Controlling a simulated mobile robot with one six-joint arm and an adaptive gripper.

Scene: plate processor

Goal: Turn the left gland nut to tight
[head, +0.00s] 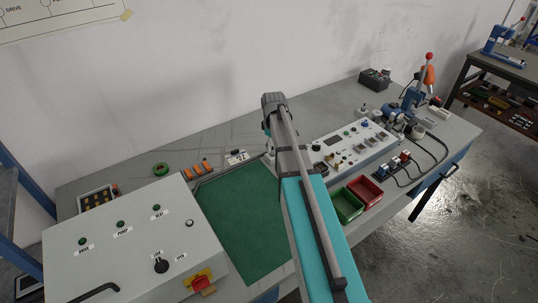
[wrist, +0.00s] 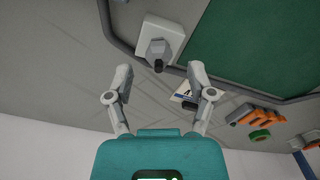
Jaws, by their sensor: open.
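In the wrist view, a grey hex gland nut (wrist: 157,50) with a dark stub sits on a white block (wrist: 173,34) beside the green mat. I cannot tell if this is the left one, or how tight it is. My gripper (wrist: 160,84) is open and empty, its two fingers spread apart. The nut lies ahead of the gap between the fingertips, apart from both. In the head view, my own arm hides most of this spot, and the fingers cannot be made out.
A green mat (head: 240,205) lies on the grey bench. A grey control box (head: 130,240) stands at front left, an instrument panel (head: 352,146) at right. Red (head: 366,189) and green (head: 345,205) bins lie near the mat. Orange-handled tools (head: 197,168) and a green ring (head: 160,169) lie behind.

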